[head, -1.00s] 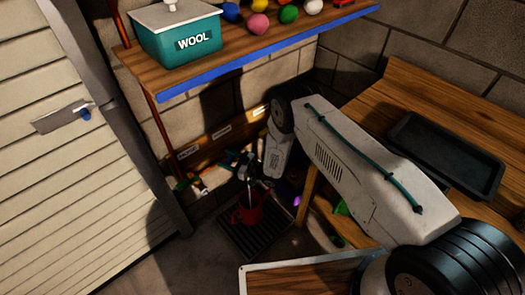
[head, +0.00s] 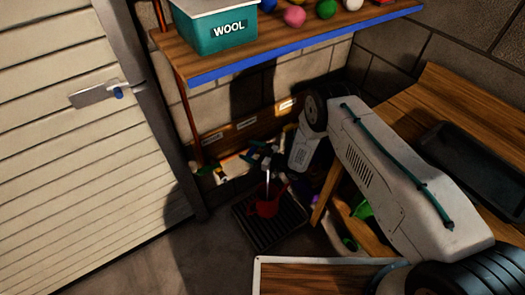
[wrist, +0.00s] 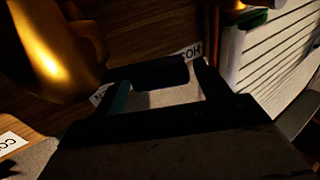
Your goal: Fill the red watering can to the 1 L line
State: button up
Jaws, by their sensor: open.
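The red watering can (head: 267,207) stands on a dark slatted grate (head: 262,236) on the floor, below the tap. A thin pale streak (head: 267,182), looking like running water, drops from the tap area into the can. The level inside the can and its 1 L line cannot be made out. My gripper (head: 264,154) is small and dark in the head view, close to the tap and above the can. In the wrist view my gripper (wrist: 160,92) has its jaws apart with nothing between them. A brass piece (wrist: 45,50), perhaps part of the tap, is close at upper left.
A shelf (head: 300,50) with a teal WOOL box (head: 215,35) and coloured balls hangs above. A labelled wooden board (head: 240,127) runs along the wall. A workbench (head: 400,105) with a black tray (head: 475,165) stands right. A pale slatted door (head: 85,150) is left.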

jog(key=v, duration=0.8)
